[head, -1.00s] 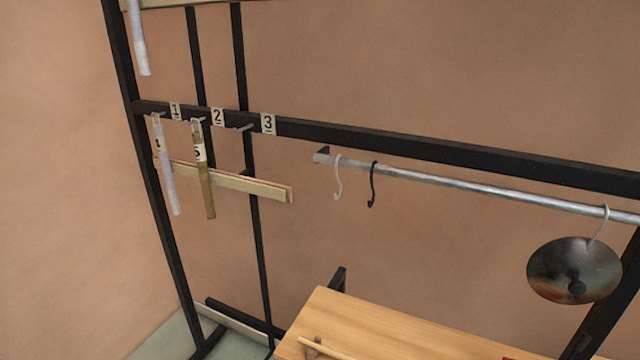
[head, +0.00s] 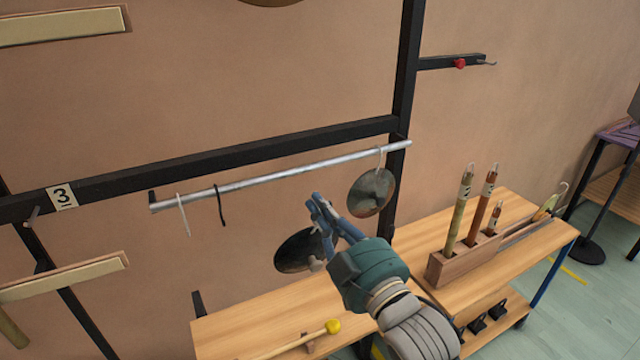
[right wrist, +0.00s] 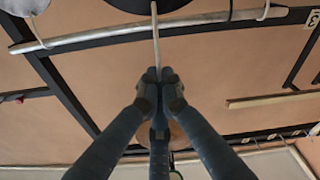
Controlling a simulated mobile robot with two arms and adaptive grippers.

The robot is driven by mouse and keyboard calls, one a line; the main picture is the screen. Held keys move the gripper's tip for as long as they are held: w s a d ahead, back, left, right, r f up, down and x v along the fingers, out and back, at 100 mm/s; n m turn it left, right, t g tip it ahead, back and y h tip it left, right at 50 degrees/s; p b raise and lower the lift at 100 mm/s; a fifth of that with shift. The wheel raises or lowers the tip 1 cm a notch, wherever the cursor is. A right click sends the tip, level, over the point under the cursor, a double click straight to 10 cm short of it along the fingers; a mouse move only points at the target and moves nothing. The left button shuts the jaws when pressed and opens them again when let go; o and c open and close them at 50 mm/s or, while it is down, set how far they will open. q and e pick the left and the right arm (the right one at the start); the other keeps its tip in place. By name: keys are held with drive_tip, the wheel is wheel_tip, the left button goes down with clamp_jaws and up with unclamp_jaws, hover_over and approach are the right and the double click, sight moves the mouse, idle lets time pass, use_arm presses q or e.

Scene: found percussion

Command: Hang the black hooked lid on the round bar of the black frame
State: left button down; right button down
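The black frame (head: 230,158) stands against the wall and carries a grey round bar (head: 300,170). A dark round lid (head: 293,252) hangs below my right gripper (head: 319,207), partly covered by it, in front of and below the bar. In the right wrist view, the fingers of my right gripper (right wrist: 160,80) are shut on the lid's thin hook stem (right wrist: 155,40), and the lid's dark edge (right wrist: 125,6) shows at the top. The hook's tip cannot be made out. My left gripper is not in view.
Another lid (head: 371,194) hangs by a pale hook near the bar's right end. A white hook (head: 183,214) and a black hook (head: 220,206) hang empty near its left end. The bench below holds a mallet (head: 300,340) and a wooden block (head: 465,258) with upright tubes.

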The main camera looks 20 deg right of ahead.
drive_tip(key=shift+w+r, duration=0.1)
drive_tip(key=shift+r, duration=0.6)
drive_tip(key=shift+w+d, duration=0.1)
drive_tip(key=shift+w+p, duration=0.65)
drive_tip(key=shift+w, duration=0.95)
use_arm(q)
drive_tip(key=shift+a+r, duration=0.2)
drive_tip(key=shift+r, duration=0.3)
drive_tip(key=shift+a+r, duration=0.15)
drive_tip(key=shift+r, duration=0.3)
use_arm(e)
drive_tip(key=w+f, duration=0.2)
drive_tip(key=w, duration=1)
drive_tip(key=shift+w+a, duration=0.25)
drive_tip(key=shift+a, duration=0.05)
